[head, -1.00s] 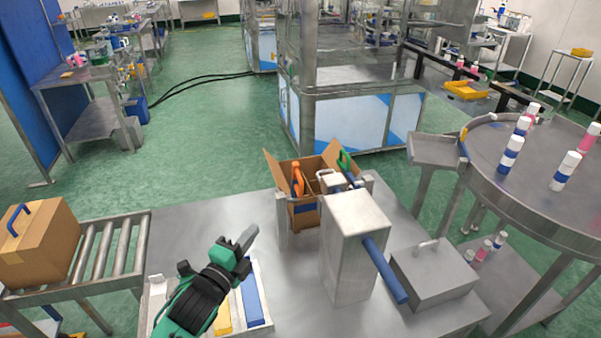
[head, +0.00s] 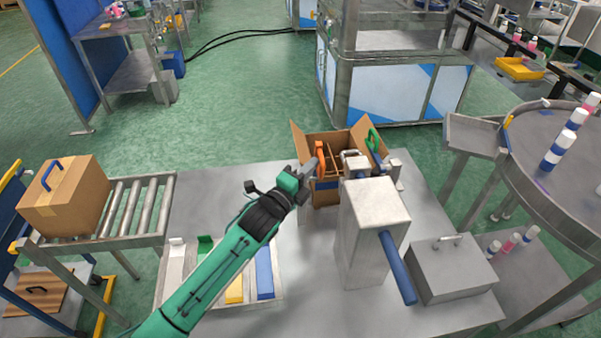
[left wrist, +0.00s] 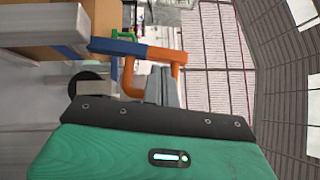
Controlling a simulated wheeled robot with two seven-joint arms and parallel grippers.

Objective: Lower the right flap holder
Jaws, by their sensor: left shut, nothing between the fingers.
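An open cardboard box (head: 326,194) stands on the steel table with flaps spread. A green flap holder (head: 373,140) stands up at its right side; it shows small behind the orange one in the left wrist view (left wrist: 124,35). An orange flap holder (head: 320,158) stands at the left side of the box and shows large, with a blue bar, in the left wrist view (left wrist: 178,72). My left gripper (head: 309,168) is shut and empty, close beside the orange holder. I cannot tell whether they touch. My right gripper is not in view.
A tall steel housing (head: 372,230) with a blue lever (head: 397,268) stands right of and in front of the box. A steel case (head: 450,270) lies further right. A closed carton (head: 65,195) sits on the roller conveyor (head: 130,210) at left.

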